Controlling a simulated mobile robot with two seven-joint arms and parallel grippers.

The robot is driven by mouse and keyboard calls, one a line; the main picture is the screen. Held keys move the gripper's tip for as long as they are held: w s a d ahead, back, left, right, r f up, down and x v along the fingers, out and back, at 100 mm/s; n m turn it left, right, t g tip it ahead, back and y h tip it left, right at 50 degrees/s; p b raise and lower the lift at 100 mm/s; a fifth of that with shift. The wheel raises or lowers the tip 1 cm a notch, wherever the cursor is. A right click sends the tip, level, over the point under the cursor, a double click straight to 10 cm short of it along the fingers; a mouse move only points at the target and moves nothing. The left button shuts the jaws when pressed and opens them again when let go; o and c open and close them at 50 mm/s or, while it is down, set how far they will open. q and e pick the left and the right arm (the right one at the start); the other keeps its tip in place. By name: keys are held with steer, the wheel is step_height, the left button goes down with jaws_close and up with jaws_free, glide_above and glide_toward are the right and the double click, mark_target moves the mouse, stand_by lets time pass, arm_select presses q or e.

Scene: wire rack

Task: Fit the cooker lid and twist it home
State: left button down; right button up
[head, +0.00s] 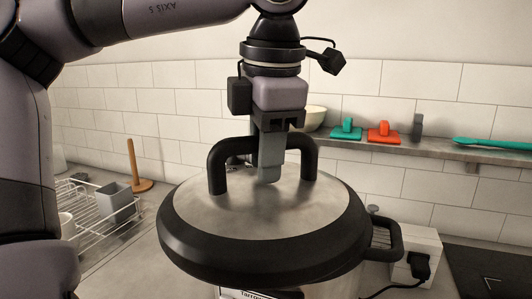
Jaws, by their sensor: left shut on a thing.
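The cooker lid (250,228) is brushed metal with a thick black rim and a black arched handle (217,165). My left gripper (270,165) points down and is shut on the middle of that handle. The lid is over the cooker (345,284), and its rim stands out to the left of the pot body. The black side handle (388,241) of the cooker shows at the right, just beyond the lid's rim. The lid hides the cooker's mouth, so I cannot tell whether it is seated. My right gripper is not in view.
A wire rack (95,212) with a grey cup (115,202) and a wooden stand (138,170) are at the left. A socket box with a black plug (420,262) and a dark hob (490,272) are at the right. A wall shelf (430,148) holds small utensils.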

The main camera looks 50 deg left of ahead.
mark_target(295, 166)
arm_select(q)
steer(key=shift+w+r, duration=0.1)
steer(key=shift+r, duration=0.05)
steer(key=shift+w, duration=0.35)
steer(key=shift+w+a+p, duration=0.2)
steer(key=shift+w+p, duration=0.2)
steer(key=shift+w, duration=0.3)
steer(key=shift+w+a+p, duration=0.25)
steer(key=shift+w+p, duration=0.15)
steer(key=shift+w, duration=0.35)
steer(key=shift+w+a+p, duration=0.2)
steer(key=shift+w+p, duration=0.2)
steer(key=shift+w, duration=0.3)
steer(key=shift+w+a+f, duration=0.15)
steer(key=shift+w+a, duration=0.05)
steer(key=shift+w, duration=0.5)
steer(key=shift+w+a+f, duration=0.15)
steer(key=shift+w+a, duration=0.05)
steer(key=shift+w, duration=0.5)
steer(key=shift+f+b, duration=0.45)
steer(key=shift+f, duration=0.2)
steer(key=shift+b+x, duration=0.55)
steer(key=shift+x, duration=0.35)
stand_by(0.7)
steer(key=shift+s+d, duration=0.1)
steer(key=shift+d, duration=0.05)
